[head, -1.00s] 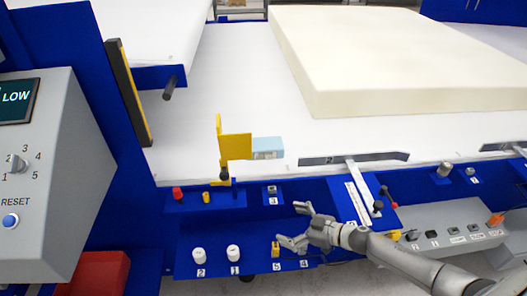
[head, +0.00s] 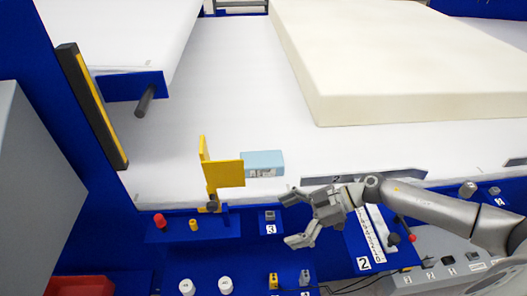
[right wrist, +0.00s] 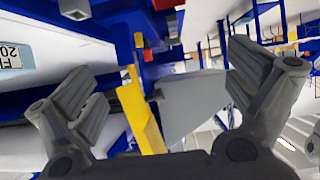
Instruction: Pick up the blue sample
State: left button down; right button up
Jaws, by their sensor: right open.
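The blue sample (head: 262,163) is a small light-blue block with dark marking on its front. It lies on the white table (head: 240,95) near the front edge, just right of the yellow bracket (head: 222,173). My right gripper (head: 290,219) is open and empty, in front of the sample and to its lower right, apart from it. In the right wrist view the open fingers (right wrist: 150,98) frame the yellow bracket (right wrist: 140,115), and part of the light-blue sample (right wrist: 12,56) shows at the left edge. My left gripper is not in view.
A large cream foam block (head: 400,60) fills the back right. The blue front panel holds a red button (head: 159,220), a switch marked 3 (head: 270,216) and white knobs (head: 225,285). White surface behind the sample is clear.

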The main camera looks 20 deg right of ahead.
aim_at(265, 164)
jog(key=i+l, duration=0.65)
jog(key=i, duration=0.2)
